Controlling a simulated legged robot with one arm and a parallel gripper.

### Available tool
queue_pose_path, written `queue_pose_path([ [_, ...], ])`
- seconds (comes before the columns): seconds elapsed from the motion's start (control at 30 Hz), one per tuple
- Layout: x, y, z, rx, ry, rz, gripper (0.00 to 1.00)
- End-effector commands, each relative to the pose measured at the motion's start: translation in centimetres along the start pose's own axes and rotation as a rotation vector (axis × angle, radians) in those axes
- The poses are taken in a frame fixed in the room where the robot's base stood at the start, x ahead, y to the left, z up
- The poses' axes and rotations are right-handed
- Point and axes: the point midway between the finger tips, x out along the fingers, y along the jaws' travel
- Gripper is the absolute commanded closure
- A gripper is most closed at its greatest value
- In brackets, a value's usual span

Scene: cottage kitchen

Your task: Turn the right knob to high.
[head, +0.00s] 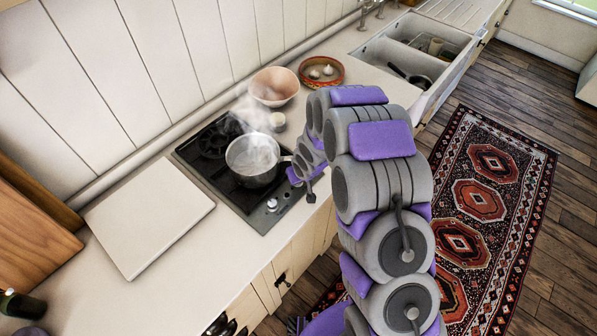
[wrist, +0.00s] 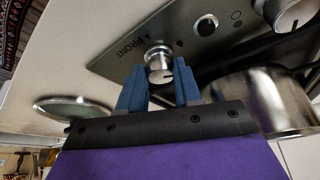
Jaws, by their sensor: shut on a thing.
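The right knob (wrist: 158,58) is a silver cylinder on the hob's dark metal front panel, beside the word FRONT. My gripper (wrist: 160,82) has its blue fingers on either side of this knob and is shut on it. In the head view my gripper (head: 308,184) is at the right end of the panel and hides the right knob. The left knob (head: 271,204) is silver and stands free; another silver knob (wrist: 292,14) shows at the wrist view's top right. The knob's exact setting cannot be read.
A steaming metal pot (head: 250,172) stands on the black hob (head: 205,148), its handle close to my gripper. A white board (head: 150,215) lies left. A pink bowl (head: 274,88) and an orange dish (head: 338,82) stand behind. A round metal object (wrist: 72,108) lies on the counter.

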Motion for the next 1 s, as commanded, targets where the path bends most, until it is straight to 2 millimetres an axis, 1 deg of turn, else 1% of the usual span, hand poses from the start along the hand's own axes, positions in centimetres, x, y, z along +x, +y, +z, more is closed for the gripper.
queue_pose_path([
  [0.03, -0.31, 0.04, -0.36, -0.012, 0.006, -0.007, 0.97],
  [0.27, -0.18, 0.11, -0.42, -0.052, 0.009, -0.021, 0.97],
  [0.67, -0.09, 0.12, -0.42, -0.056, 0.010, -0.023, 0.97],
  [0.7, -0.09, 0.12, -0.43, -0.056, 0.011, -0.023, 0.64],
  [0.93, -0.07, 0.09, -0.21, -0.056, 0.006, -0.023, 0.42],
  [1.0, -0.07, 0.09, -0.16, -0.056, 0.005, -0.023, 0.41],
])
